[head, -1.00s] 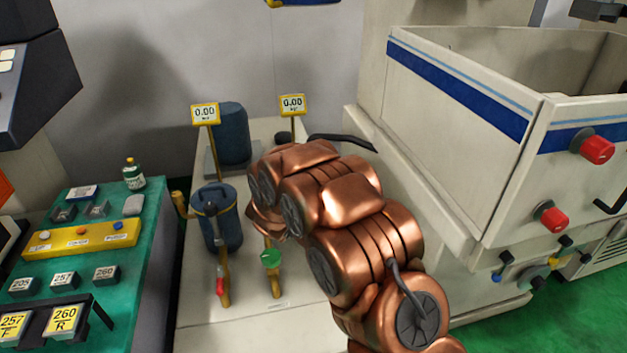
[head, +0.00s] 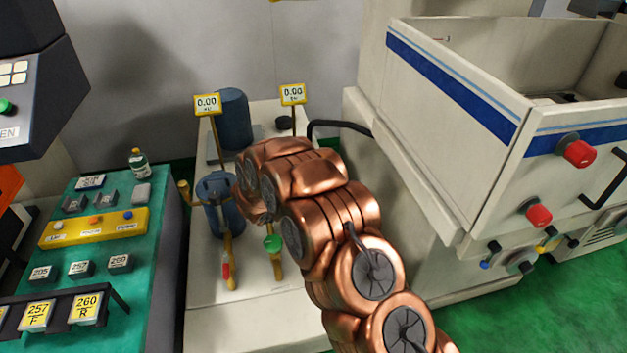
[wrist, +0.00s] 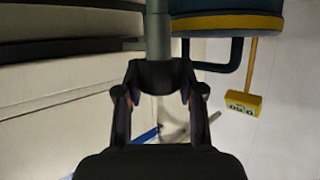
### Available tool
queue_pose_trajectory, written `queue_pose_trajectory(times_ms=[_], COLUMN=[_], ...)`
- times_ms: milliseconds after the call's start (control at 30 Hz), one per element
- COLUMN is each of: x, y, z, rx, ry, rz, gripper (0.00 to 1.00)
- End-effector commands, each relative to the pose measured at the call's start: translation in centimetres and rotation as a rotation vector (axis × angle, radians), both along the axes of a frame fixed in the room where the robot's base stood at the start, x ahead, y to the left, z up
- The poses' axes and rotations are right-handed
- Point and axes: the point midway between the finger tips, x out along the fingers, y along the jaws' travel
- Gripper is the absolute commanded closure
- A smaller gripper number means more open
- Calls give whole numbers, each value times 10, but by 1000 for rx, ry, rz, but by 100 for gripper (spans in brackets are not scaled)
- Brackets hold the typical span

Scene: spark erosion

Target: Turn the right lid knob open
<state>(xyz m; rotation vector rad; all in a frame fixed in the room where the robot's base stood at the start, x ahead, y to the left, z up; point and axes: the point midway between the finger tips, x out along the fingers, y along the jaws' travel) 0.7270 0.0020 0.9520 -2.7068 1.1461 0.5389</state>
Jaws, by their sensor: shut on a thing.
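In the wrist view my gripper (wrist: 160,78) is shut on a dark knob-like piece (wrist: 160,71) at the end of a grey shaft (wrist: 158,28). I take it for the right lid knob, but its lid is not clear. In the head view my copper arm hides the gripper, the knob and what stands on the right of the white bench. The front blue tank (head: 219,212) stands left of my arm.
A green-handled valve (head: 273,244) and a red-handled valve (head: 227,270) stand at the bench (head: 255,310) front. Yellow displays (head: 208,104) and (head: 292,94) rise on posts. The white machine tub (head: 450,100) bounds the right; the green control desk (head: 165,215) lies left.

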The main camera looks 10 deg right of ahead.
Motion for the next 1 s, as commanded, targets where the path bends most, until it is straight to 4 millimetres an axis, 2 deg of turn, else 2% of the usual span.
queue_pose_trajectory(times_ms=[267, 300, 533, 867, 1000], x=[0, 0, 0, -1, -9], y=[0, 0, 0, 1, 10], z=[0, 0, 0, 1, 5], rx=[-1, -1, -1, -1, -2], ry=[0, 0, 0, 0, 1], rz=[-1, -1, 0, 1, 3], gripper=[97, 59, 36, 36, 36])
